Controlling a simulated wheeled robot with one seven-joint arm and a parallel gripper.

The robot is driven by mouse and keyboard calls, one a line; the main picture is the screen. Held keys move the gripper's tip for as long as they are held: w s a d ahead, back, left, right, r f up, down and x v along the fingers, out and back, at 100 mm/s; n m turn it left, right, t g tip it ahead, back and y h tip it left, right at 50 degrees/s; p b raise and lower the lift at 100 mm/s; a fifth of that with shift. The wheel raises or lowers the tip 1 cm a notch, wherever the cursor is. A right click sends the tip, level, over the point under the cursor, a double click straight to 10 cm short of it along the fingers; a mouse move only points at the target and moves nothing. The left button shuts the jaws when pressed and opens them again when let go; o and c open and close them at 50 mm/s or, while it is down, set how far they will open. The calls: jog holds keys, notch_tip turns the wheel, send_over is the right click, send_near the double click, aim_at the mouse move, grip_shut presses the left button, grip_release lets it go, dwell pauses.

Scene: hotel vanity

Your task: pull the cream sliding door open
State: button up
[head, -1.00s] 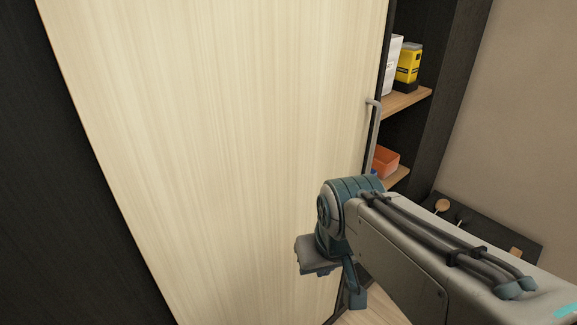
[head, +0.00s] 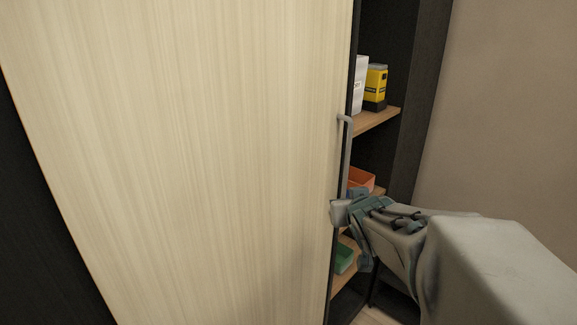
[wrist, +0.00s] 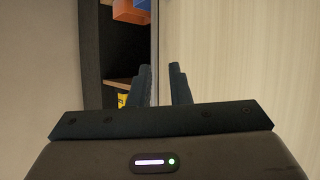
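The cream sliding door (head: 190,150) fills the middle of the head view, with an open gap along its right edge. It also shows on the right of the wrist view (wrist: 250,50). Its grey vertical bar handle (head: 346,155) stands near that edge. My gripper (head: 340,212) is at the lower end of the visible handle, whose bottom it hides. In the wrist view, the two dark fingers (wrist: 161,80) are apart in front of the door's edge. I cannot clearly see whether the handle lies between them.
Right of the door, wooden shelves (head: 375,119) hold a yellow-black box (head: 376,88), a white box (head: 359,86), an orange bin (head: 361,179) and a green bin (head: 344,258). A dark cabinet side (head: 425,100) and beige wall (head: 510,110) stand at right.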

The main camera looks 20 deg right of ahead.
aim_at(348, 166)
jog(key=shift+w+d+n+t+y+b, duration=1.2)
jog(key=shift+d+t+b, duration=0.85)
jog(key=shift+d+t, duration=0.95)
jog(key=w, duration=0.4)
jog(key=w+p, duration=0.1)
jog(key=w, duration=0.3)
jog(key=w+d, duration=0.1)
jog(key=w, duration=0.4)
jog(key=shift+r, duration=0.4)
jog(key=shift+c, duration=0.4)
grip_shut()
